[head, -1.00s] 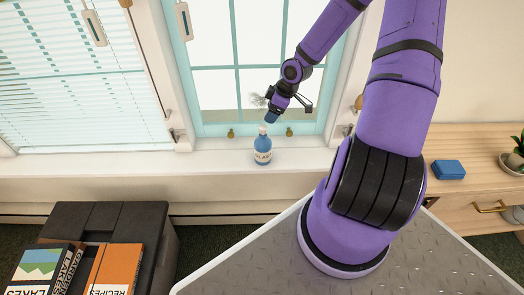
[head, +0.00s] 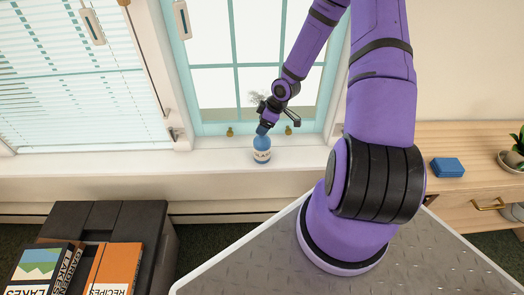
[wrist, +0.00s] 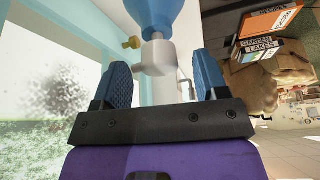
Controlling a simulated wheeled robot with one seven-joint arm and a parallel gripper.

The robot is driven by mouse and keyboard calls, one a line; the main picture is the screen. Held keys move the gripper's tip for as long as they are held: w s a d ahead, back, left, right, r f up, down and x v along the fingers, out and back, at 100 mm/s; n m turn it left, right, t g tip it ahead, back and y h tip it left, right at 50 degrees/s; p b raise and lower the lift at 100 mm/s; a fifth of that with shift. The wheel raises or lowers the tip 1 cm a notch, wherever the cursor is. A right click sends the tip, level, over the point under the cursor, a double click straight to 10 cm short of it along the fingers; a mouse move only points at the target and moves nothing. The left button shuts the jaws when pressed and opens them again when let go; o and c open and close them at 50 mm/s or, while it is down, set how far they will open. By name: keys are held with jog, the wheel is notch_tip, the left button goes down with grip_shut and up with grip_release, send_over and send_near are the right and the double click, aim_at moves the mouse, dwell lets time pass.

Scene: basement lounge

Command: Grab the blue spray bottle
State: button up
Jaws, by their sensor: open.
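The blue spray bottle (head: 262,152) stands upright on the white window sill, with a pale label on its front. My gripper (head: 263,130) is at the bottle's top from above and hides the spray head in the head view. In the wrist view the bottle's blue body (wrist: 158,14) is at the top edge, and its white spray head (wrist: 158,72) lies between the two blue finger pads. My gripper (wrist: 160,82) is open around the white head, with a visible gap on the right side; contact on the left is unclear.
Small brass window fittings (head: 289,131) sit on the frame behind the sill. The sill (head: 215,160) is clear on both sides of the bottle. A dark box with books (head: 112,268) is at lower left. A blue box (head: 447,167) lies on the wooden cabinet at right.

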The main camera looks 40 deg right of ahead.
aim_at(262, 146)
jog(key=shift+x, duration=1.85)
jog(key=shift+s+d, duration=0.15)
